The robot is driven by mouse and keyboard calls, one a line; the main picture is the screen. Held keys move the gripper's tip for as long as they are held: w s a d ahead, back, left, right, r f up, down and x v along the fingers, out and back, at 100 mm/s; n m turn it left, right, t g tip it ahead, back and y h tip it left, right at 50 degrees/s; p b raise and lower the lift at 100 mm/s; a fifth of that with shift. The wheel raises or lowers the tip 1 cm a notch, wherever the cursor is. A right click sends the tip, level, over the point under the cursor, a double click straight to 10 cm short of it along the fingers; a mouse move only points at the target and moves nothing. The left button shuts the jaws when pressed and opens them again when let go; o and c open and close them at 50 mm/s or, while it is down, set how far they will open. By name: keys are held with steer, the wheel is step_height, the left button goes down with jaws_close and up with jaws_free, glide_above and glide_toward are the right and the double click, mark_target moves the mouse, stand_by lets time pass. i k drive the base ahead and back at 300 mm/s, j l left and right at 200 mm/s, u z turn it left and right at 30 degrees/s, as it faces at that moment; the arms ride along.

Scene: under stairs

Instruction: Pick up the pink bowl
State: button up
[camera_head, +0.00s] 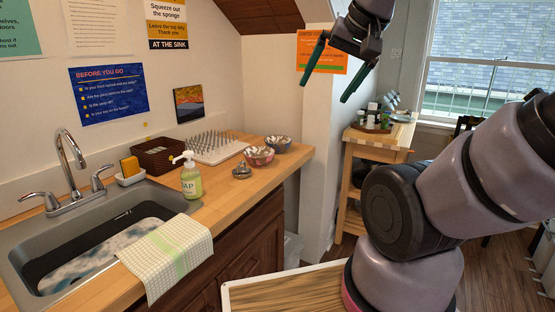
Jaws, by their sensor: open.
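The pink bowl (259,161) stands upright on the wooden counter (222,180), near its right end, with pale contents in it. A blue bowl (278,149) of similar size stands close behind it to the right, also with pale contents. My gripper (328,78) is open and empty. It is raised in the air at the upper right, above the level of the counter and apart from both bowls. Its two green fingers are spread and point down.
A small metal object (242,171) sits in front of the pink bowl. A drying rack (210,146), a soap bottle (191,177) and a brown basket (160,155) stand to the left, beside the sink (95,240). A wall edge (317,150) rises right of the counter.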

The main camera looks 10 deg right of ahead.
mark_target(258, 156)
steer(key=i+l, duration=0.15)
steer(key=l, duration=0.25)
steer(key=i+l+u, duration=0.15)
steer(key=l, duration=0.3)
steer(key=i+l, duration=0.15)
steer(key=l, duration=0.25)
steer(key=i+l+u, duration=0.15)
steer(key=l, duration=0.3)
steer(key=i+l, duration=0.1)
steer(key=l, duration=0.35)
steer(key=i+l+u, duration=0.15)
steer(key=l, duration=0.75)
steer(key=i, duration=0.65)
